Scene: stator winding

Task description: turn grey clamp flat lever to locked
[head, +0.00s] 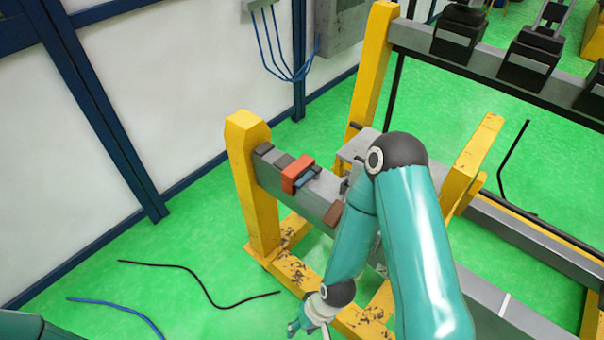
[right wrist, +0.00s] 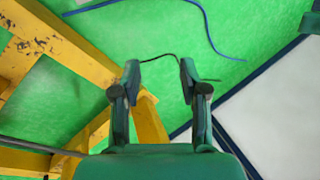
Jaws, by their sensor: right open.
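A grey beam (head: 319,192) carries several small clamp-like parts near its yellow end post. Among them are an orange-red block (head: 297,173), a blue-grey flat piece (head: 307,180) and a brown block (head: 333,214). I cannot tell for sure which part is the grey clamp's flat lever, or how it is turned. My right gripper (head: 303,324) hangs low in front of the beam, apart from these parts. In the right wrist view its two fingers (right wrist: 159,75) are spread with nothing between them. My left gripper is not in view.
The yellow frame (head: 258,200) and its scuffed foot stand close to my right arm. Black (head: 205,285) and blue (head: 115,304) cables lie on the green floor (head: 190,240). White wall panels stand at the left. A second rail with black units (head: 458,32) is at the back right.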

